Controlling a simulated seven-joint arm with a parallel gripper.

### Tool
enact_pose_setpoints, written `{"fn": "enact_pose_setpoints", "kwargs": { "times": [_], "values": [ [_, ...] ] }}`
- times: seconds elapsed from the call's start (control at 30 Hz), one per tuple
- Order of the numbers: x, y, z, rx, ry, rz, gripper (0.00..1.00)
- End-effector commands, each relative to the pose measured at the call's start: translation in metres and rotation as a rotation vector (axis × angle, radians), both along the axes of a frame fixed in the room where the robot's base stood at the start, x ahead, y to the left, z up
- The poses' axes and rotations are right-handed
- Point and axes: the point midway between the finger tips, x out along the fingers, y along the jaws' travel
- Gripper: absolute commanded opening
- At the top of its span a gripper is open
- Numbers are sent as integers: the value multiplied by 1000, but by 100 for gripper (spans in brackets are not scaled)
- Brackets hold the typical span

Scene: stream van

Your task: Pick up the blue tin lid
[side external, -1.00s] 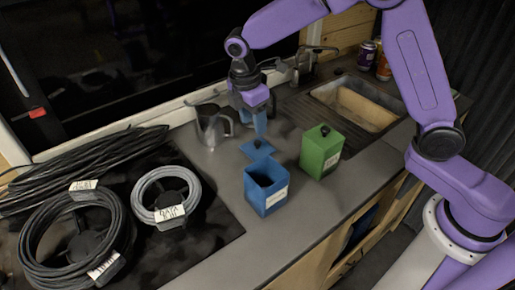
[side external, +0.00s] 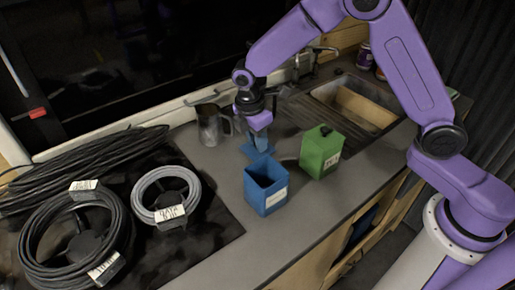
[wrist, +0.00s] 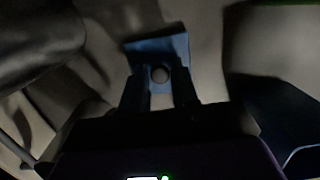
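The blue tin lid (side external: 258,152) lies flat on the grey counter just behind the open blue tin (side external: 266,190). In the wrist view the lid (wrist: 158,45) shows with its round knob between my fingertips. My gripper (side external: 259,140) points down over the lid, its fingers low around the knob. In the wrist view my gripper (wrist: 161,88) has its fingers apart, one on each side of the knob, with narrow gaps. The side view does not show finger contact clearly.
A green tin (side external: 320,153) with its lid on stands right of the blue tin. A metal jug (side external: 211,127) stands left of my gripper. A sink (side external: 355,105) is behind right. Cable coils (side external: 165,195) lie at left.

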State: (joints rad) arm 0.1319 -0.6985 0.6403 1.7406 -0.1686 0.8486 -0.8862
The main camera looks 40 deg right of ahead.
Motion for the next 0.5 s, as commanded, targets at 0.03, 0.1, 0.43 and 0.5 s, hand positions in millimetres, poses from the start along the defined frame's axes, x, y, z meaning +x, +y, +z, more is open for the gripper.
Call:
{"fn": "enact_pose_setpoints", "kwargs": {
  "times": [0.03, 0.1, 0.43, 0.5],
  "values": [
    [0, 0, 0, 0, 0, 0, 12],
    [0, 0, 0, 0, 0, 0, 0],
    [0, 0, 4, 0, -1, 0, 0],
    [1, 1, 10, 1, -3, 0, 0]
  ]
}}
